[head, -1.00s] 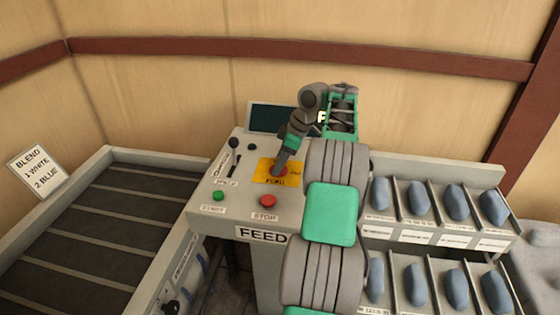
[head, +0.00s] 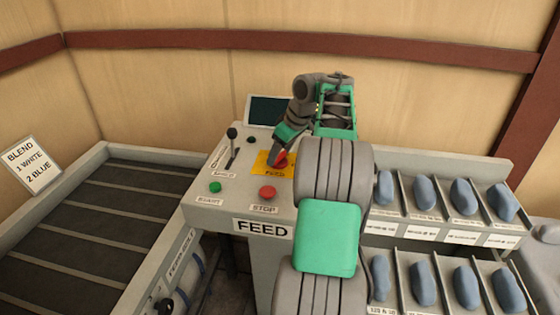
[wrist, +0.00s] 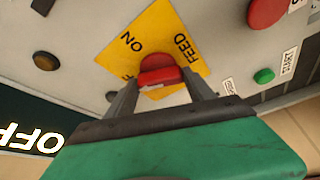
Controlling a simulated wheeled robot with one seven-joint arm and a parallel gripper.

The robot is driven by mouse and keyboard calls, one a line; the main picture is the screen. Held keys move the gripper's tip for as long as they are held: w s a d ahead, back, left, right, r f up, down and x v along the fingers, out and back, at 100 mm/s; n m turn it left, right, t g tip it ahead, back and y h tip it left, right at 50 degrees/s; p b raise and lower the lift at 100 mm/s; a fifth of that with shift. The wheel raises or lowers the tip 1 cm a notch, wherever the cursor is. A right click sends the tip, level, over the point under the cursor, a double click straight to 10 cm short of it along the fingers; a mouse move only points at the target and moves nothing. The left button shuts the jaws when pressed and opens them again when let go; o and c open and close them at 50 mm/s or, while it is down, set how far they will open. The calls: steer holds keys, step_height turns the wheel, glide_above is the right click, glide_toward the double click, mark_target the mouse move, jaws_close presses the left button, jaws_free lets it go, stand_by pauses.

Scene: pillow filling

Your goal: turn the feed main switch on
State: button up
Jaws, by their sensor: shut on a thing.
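The feed main switch is a red rotary knob (wrist: 160,72) on a yellow plate (wrist: 175,30) marked FEED and ON. In the head view the red knob (head: 281,160) shows partly beside my gripper's fingers. My gripper (wrist: 160,88) is shut on the knob, one finger on each side of its red grip bar. The dark screen (head: 270,111) stands behind the panel. In the wrist view its lettering reads OFF. The start of the second word on the plate is partly hidden by a finger.
The panel (head: 240,208) also carries a green START button (head: 215,187), a red STOP button (head: 267,193) and a black-knobbed lever (head: 232,133). Bins with blue pillows (head: 425,191) stand right, beside my arm. A slatted conveyor (head: 95,225) lies left.

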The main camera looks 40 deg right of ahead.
steer(key=m+b, duration=0.1)
steer(key=m, duration=0.1)
steer(key=m+h+b, duration=0.1)
steer(key=b, duration=0.1)
steer(key=shift+a+f+m, duration=0.2)
steer(key=shift+m, duration=0.2)
steer(key=m+h+b, duration=0.1)
steer(key=m+b, duration=0.1)
steer(key=m, duration=0.1)
steer(key=shift+a+r+m+h, duration=0.1)
steer(key=shift+m+h, duration=0.2)
steer(key=shift+h, duration=0.1)
steer(key=m+h, duration=0.1)
steer(key=m, duration=0.2)
steer(key=shift+r+g, duration=0.15)
steer(key=shift+g, duration=0.25)
steer(key=shift+w+m+g+h+p, duration=0.1)
steer(key=shift+m+g+h+p, duration=0.35)
steer(key=shift+m, duration=0.85)
steer(key=o, duration=1.4)
